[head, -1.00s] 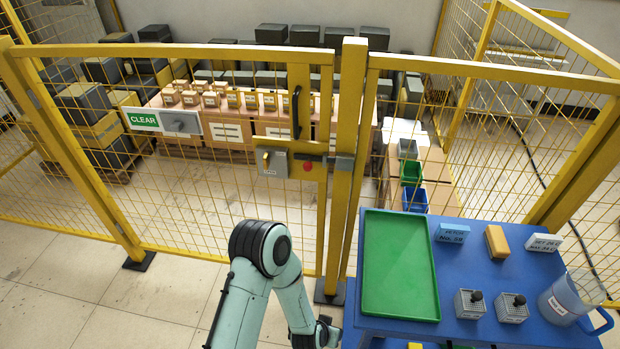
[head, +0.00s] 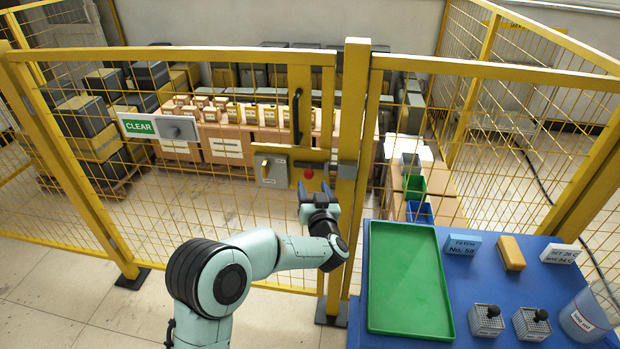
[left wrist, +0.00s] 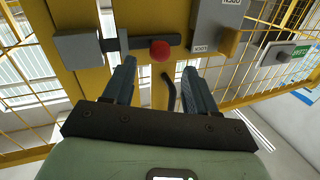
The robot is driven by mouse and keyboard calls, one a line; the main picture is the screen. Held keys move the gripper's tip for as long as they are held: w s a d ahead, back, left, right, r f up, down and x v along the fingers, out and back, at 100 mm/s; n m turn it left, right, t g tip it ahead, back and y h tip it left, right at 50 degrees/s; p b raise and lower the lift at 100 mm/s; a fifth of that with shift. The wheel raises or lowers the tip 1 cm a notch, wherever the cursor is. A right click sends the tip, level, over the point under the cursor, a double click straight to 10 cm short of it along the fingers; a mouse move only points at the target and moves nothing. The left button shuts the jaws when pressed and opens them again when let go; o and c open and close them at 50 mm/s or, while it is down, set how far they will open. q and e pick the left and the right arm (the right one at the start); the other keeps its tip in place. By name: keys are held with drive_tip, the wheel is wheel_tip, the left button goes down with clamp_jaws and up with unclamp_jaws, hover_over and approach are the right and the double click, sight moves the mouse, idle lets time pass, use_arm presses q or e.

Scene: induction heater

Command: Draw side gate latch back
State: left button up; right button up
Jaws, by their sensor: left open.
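The side gate latch is a dark bar (head: 325,163) with a red knob (head: 308,174), on the yellow gate beside the post. In the left wrist view the red knob (left wrist: 160,51) shows below the bar (left wrist: 140,43), which reaches toward a grey block (left wrist: 80,47) on the post. My left gripper (head: 317,190) is open and empty, just in front of and below the knob in the head view. In the left wrist view its two fingers (left wrist: 160,70) point at the latch with the knob between their lines, apparently not touched. My right gripper is not in view.
A grey lock box (head: 271,170) with a yellow handle sits left of the latch. A black pull handle (head: 296,116) is above it. A blue table (head: 480,280) with a green tray (head: 405,325) stands right of my arm. Boxes are behind the fence.

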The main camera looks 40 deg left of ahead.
sight(310, 176)
use_arm(q)
drive_tip(key=x, duration=0.5)
drive_tip(key=shift+w+a, duration=0.1)
